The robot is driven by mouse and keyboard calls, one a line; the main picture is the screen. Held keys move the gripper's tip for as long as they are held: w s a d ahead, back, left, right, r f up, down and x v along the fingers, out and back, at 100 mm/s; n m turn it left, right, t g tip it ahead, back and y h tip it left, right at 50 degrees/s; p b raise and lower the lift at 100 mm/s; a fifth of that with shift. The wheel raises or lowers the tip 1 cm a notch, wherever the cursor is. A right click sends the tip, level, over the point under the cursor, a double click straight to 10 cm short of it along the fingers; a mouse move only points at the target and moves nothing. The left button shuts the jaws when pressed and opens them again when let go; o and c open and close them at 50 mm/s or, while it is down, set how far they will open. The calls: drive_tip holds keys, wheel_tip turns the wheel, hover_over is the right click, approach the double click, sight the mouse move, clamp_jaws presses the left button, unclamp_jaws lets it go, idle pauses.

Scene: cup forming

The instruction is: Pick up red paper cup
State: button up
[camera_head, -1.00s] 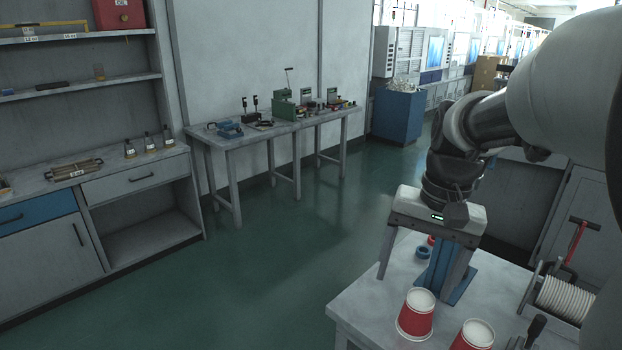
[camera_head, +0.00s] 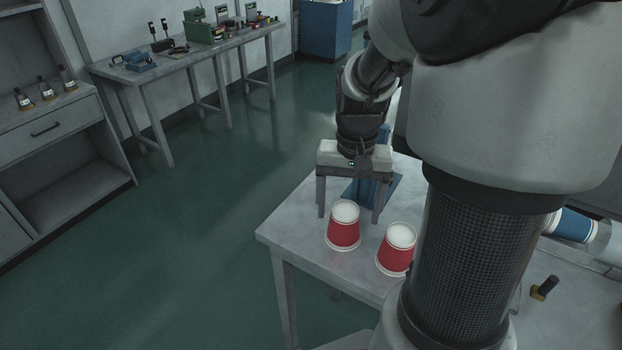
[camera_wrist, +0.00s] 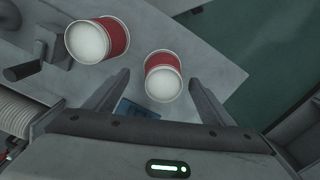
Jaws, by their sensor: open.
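Two red paper cups with white rims stand upside down on the grey table (camera_head: 290,228). The left red cup (camera_head: 343,228) is near the table's left edge in the head view. The other red cup (camera_head: 396,250) stands to its right and nearer the camera, partly hidden by my arm. My gripper (camera_head: 348,214) is open and points down, just behind the left cup. In the wrist view, one cup (camera_wrist: 163,78) lies ahead of and between the open fingers. The second cup (camera_wrist: 97,40) is outside them, to the upper left. I see no contact with either cup.
A blue stand (camera_head: 372,190) is behind my gripper on the table. A blue cup (camera_head: 572,225) lies at the right and a dark-handled tool (camera_head: 544,287) is near it. A workbench (camera_head: 185,62) and open green floor are to the left.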

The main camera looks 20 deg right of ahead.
drive_tip(key=f, duration=0.5)
drive_tip(key=shift+w+a+f+b, duration=0.2)
drive_tip(key=shift+f+b, duration=0.1)
drive_tip(key=shift+f, duration=0.05)
drive_tip(key=c, duration=1.1)
